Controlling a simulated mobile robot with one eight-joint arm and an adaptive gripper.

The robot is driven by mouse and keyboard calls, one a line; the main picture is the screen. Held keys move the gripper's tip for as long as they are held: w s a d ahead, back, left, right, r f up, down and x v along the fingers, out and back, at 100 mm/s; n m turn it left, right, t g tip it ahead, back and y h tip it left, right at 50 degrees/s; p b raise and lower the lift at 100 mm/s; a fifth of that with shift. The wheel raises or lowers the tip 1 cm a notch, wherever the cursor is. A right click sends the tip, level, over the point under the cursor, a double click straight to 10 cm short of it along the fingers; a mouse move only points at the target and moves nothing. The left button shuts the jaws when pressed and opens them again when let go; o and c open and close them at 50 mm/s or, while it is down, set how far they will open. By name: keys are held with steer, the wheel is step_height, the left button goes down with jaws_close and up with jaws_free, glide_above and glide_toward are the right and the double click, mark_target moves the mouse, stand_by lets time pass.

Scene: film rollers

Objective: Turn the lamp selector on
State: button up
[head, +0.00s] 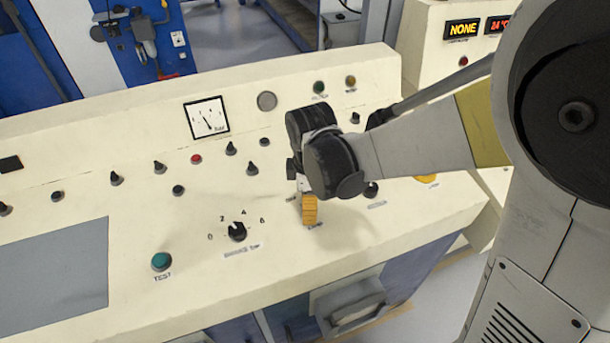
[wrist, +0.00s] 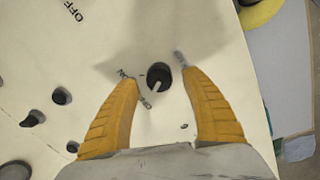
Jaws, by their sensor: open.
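The wrist view shows a round black selector knob (wrist: 158,76) with a light pointer mark. It lies on the cream panel between and slightly beyond the two yellow fingertips, with printed "ON" lettering just left of it. My gripper (wrist: 162,78) is open, with one finger on each side of the knob and a gap to each. In the head view my gripper (head: 309,222) points down at the right part of the sloped panel. The arm and fingers hide the knob there.
Other controls stand on the panel (head: 130,215): a multi-position dial (head: 237,231), a green TEST button (head: 161,261), several small black knobs and a gauge (head: 206,117). Right of my gripper are a black knob (head: 371,189) and a yellow part (head: 427,178). The panel's front edge drops off below.

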steer(key=shift+w+f, duration=0.1)
steer(key=shift+f, duration=0.4)
steer(key=shift+c, duration=0.5)
steer(key=c, duration=1.1)
steer(key=shift+m, duration=0.4)
steer(key=m, duration=0.5)
steer(key=shift+m, duration=0.3)
steer(key=m, duration=0.5)
steer(key=shift+w, duration=0.1)
steer(key=shift+m, duration=0.3)
